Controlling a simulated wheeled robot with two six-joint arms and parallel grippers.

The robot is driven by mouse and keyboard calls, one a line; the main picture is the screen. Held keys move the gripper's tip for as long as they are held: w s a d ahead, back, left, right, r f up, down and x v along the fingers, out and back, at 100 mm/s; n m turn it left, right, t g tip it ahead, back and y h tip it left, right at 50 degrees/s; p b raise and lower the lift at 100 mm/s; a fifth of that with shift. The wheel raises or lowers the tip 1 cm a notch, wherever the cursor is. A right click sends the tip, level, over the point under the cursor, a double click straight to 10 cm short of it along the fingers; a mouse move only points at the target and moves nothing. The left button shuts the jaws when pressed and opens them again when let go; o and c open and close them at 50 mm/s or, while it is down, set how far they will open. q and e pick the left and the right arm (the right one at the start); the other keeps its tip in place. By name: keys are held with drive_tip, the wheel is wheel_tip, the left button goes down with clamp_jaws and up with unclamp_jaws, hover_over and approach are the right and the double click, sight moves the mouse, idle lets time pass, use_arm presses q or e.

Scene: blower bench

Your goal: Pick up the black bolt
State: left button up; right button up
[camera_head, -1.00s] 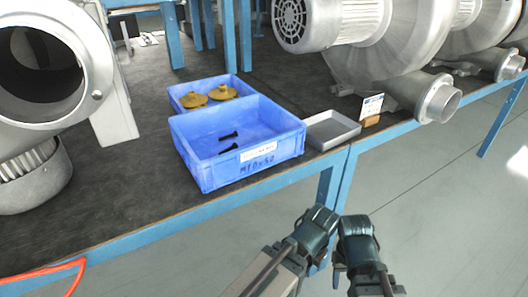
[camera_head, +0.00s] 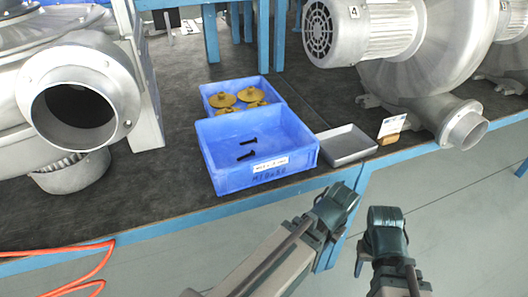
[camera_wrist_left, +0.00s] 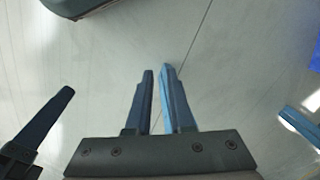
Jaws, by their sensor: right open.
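Two black bolts lie on the floor of the blue bin (camera_head: 222,178): an upper bolt (camera_head: 249,141) and a lower bolt (camera_head: 246,155), a little apart. My left gripper (camera_head: 338,200) is in front of the bench, low and right of the bin, touching neither bolt. In the left wrist view, its two fingers (camera_wrist_left: 157,72) have a narrow gap with nothing between them, above the grey floor. My right gripper (camera_head: 386,222) is open, to the right of the left one and also off the bench. The fingertips of both are hard to make out in the head view.
A smaller blue bin (camera_head: 262,88) with several yellow parts stands behind. A grey tray (camera_head: 346,145) and a small card (camera_head: 393,125) stand to the right. Large blowers (camera_head: 430,50) and a metal pipe housing (camera_head: 75,115) flank the bins. An orange hose (camera_head: 90,275) hangs lower left.

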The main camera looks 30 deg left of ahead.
use_arm(q)
drive_tip(key=w+a+r+p, duration=0.2)
drive_tip(key=a+r+p, duration=0.2)
drive_tip(key=r+p, duration=0.7)
drive_tip(key=w+a+r+n+h+p, duration=0.15)
drive_tip(key=a+r+p, duration=0.25)
drive_tip(key=r+p, duration=0.65)
drive_tip(key=w+a+r+p, duration=0.2)
drive_tip(key=a+r+p, duration=0.2)
drive_tip(key=r+p, duration=0.7)
drive_tip(key=w+a+m+h+b, duration=0.1)
drive_tip(key=a+m, duration=0.9)
drive_tip(key=a, duration=0.4)
drive_tip(key=shift+n+g, duration=0.25)
drive_tip(key=shift+g, duration=0.15)
drive_tip(key=f+b, duration=0.2)
drive_tip(key=d+f+b, duration=0.1)
drive_tip(key=f+b, duration=0.4)
drive_tip(key=b, duration=0.1)
drive_tip(key=shift+d+f, duration=0.15)
drive_tip(key=shift+f, duration=0.25)
drive_tip(key=shift+b, duration=0.35)
drive_tip(key=f+b, duration=0.1)
drive_tip(key=d+f+b, duration=0.1)
drive_tip(key=f+b, duration=0.3)
drive_tip(key=shift+s+d+f, duration=0.1)
drive_tip(key=shift+d, duration=0.15)
